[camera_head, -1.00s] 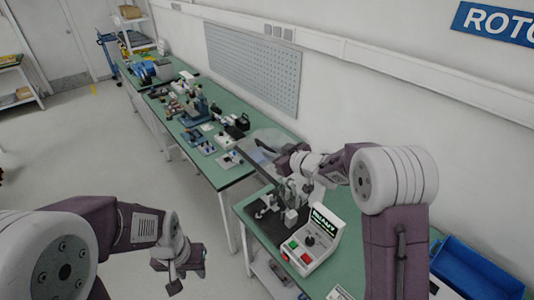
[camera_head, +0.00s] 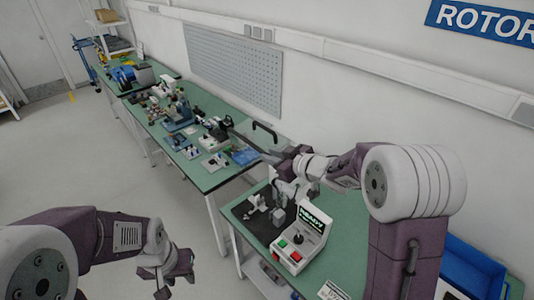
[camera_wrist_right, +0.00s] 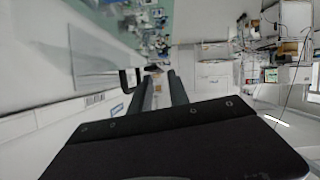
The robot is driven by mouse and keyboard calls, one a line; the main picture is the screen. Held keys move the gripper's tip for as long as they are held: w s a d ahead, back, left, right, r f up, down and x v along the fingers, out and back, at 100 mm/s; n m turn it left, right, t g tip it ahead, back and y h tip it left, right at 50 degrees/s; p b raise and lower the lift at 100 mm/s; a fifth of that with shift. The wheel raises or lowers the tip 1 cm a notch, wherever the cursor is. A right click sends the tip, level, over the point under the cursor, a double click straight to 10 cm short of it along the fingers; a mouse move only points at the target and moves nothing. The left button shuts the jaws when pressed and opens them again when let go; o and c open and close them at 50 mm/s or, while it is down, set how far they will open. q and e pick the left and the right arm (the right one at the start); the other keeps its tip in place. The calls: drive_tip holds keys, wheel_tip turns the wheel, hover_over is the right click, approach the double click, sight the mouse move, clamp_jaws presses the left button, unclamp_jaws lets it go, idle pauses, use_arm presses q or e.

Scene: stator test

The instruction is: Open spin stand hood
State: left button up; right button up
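The clear spin stand hood (camera_head: 285,145) appears raised behind the stand, with a black handle (camera_head: 265,130) on its edge. In the right wrist view the clear panel (camera_wrist_right: 100,72) lies left of the fingers, and the handle (camera_wrist_right: 128,82) is beside the left finger. My right gripper (camera_head: 233,131) points up and left, near the handle; its two long dark fingers (camera_wrist_right: 160,88) are apart with nothing between them. Contact with the handle cannot be told. The spin stand (camera_head: 272,208) is partly behind my right wrist. My left gripper (camera_head: 174,278) hangs at lower left, away from the bench.
A control box with a lit screen (camera_head: 304,238) stands in front of the stand on the green bench (camera_head: 345,225). A blue bin (camera_head: 470,268) is at lower right. A farther bench (camera_head: 205,180) holds several devices. A pegboard (camera_head: 235,68) hangs on the wall.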

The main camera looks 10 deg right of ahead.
drive_tip(key=w+d+p+v, duration=0.1)
drive_tip(key=p+v, duration=0.2)
drive_tip(key=v, duration=0.5)
drive_tip(key=shift+d+f+p, duration=0.15)
drive_tip(key=shift+d+p, duration=0.15)
drive_tip(key=shift+p, duration=0.05)
